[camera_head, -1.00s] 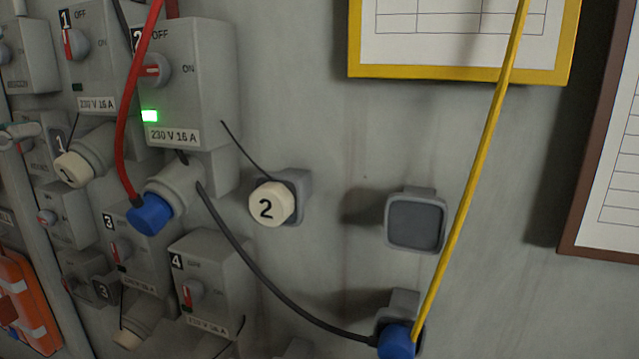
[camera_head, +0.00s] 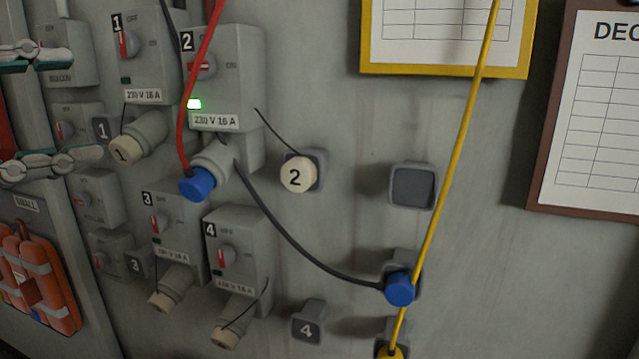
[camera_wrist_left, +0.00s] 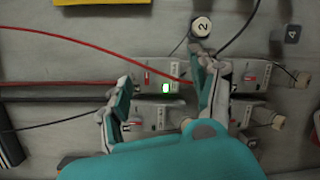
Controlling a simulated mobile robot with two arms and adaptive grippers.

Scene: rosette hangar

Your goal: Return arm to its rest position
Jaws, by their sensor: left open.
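My left gripper (camera_head: 71,108) reaches in from the left edge of the head view. Its two teal and grey fingers are spread one above the other, with nothing between them. In the left wrist view the left gripper (camera_wrist_left: 165,72) is also open and empty, in front of the switch boxes. My right gripper is in neither view. Switch box 2 (camera_head: 235,85) shows a lit green lamp, and a blue plug (camera_head: 197,184) with a red cable sits at its socket. How close the fingers are to the wall cannot be told.
Switch boxes 1 (camera_head: 140,60), 3 (camera_head: 175,225) and 4 (camera_head: 240,255) stick out from the wall. A black cable (camera_head: 290,240) sags to a second blue plug (camera_head: 399,290). A yellow cable (camera_head: 455,150) hangs at the right. An orange vest-like item (camera_head: 40,280) hangs lower left.

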